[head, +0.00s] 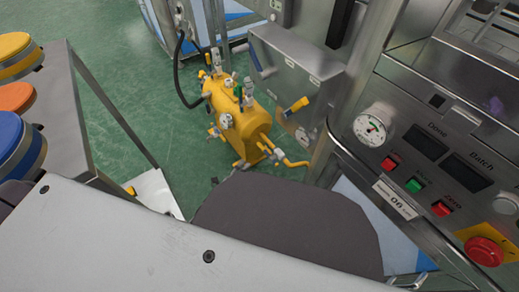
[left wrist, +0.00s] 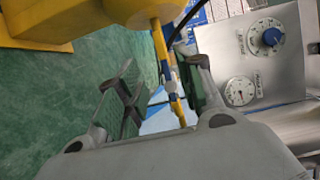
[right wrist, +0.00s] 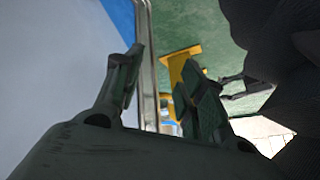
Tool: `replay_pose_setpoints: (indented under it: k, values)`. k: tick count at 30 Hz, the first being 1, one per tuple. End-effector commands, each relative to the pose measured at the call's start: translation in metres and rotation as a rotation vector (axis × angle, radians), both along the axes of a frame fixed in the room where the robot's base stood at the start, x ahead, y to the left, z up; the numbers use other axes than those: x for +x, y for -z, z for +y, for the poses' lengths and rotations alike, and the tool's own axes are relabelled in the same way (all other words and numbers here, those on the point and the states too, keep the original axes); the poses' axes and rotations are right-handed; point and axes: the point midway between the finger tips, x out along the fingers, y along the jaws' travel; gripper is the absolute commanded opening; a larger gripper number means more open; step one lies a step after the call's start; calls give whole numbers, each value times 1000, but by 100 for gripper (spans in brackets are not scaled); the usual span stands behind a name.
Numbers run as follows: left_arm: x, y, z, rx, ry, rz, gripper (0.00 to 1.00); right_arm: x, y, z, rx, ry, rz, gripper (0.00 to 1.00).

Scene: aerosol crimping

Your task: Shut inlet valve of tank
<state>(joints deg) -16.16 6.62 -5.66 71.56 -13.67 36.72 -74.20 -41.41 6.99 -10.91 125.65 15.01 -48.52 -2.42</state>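The yellow tank (head: 240,120) stands on the floor in the head view, with several gauges, fittings and small valves on it. A yellow pipe (head: 292,162) leaves its lower right end beside a small valve (head: 268,147). In the left wrist view, the underside of the yellow tank (left wrist: 140,8) is at the top. A yellow pipe with blue and silver parts (left wrist: 160,45) runs down between the fingers of my left gripper (left wrist: 163,72). These fingers are apart, with no clear contact. My right gripper (right wrist: 158,68) is open and empty; a yellow support (right wrist: 180,68) shows beyond it. Which valve is the inlet is unclear.
A metal machine with a control panel (head: 430,150) stands at the right. A rack with blue, orange and yellow round items (head: 18,97) is at the left. A black hose (head: 180,75) runs behind the tank. Green floor (head: 115,100) is open left of the tank.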

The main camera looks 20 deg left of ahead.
Motion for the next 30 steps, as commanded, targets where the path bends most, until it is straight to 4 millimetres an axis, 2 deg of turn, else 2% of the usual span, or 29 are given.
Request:
replay_pose_setpoints:
  k: [30]
  values:
    - [107,1,-29,0,0,-1,37,4,38,8,50,-12,-36,40]
